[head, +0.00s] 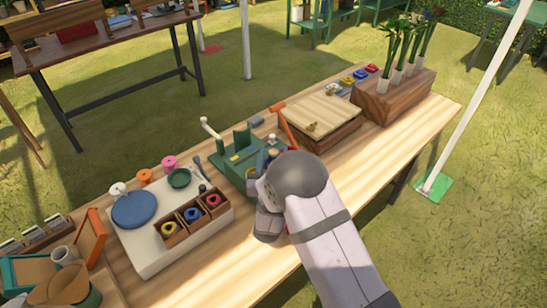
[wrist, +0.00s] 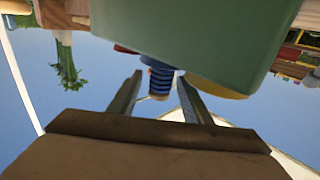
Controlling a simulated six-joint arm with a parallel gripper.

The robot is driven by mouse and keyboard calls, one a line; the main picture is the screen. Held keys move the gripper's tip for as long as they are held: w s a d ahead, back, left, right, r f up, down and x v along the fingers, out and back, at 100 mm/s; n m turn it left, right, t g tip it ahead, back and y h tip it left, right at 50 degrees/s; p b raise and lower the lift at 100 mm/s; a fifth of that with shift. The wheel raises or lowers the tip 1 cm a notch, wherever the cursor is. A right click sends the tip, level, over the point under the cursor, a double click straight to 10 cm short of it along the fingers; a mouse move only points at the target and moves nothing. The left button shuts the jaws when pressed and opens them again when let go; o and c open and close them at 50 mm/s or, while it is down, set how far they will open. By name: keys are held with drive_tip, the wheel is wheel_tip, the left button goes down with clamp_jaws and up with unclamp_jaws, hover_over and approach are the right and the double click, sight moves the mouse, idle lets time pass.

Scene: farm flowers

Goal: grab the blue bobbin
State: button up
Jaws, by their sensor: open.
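A blue, ribbed, spool-like piece, which looks like the blue bobbin (wrist: 161,75), is in the middle of the wrist view, just by the edge of the green machine (wrist: 200,35). My gripper (wrist: 159,79) is open, with one finger on each side of the bobbin. Gaps show between bobbin and fingers. In the head view my gripper (head: 267,158) is at the right side of the green machine (head: 236,160), and my arm hides part of that area. Another blue spool (head: 193,214) sits between a yellow and a red one in a wooden tray.
A cream board (head: 150,250) with a blue disc (head: 135,209) lies left of the machine. An orange lever (head: 285,125) and a wooden box (head: 322,115) stand close behind my gripper. A planter (head: 400,97) with flowers is at the far right. The table's front right is clear.

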sight(273, 151)
drive_tip(key=c, duration=1.1)
drive_tip(key=shift+r, duration=0.2)
drive_tip(key=shift+r+b, duration=0.8)
drive_tip(key=shift+r, duration=4.05)
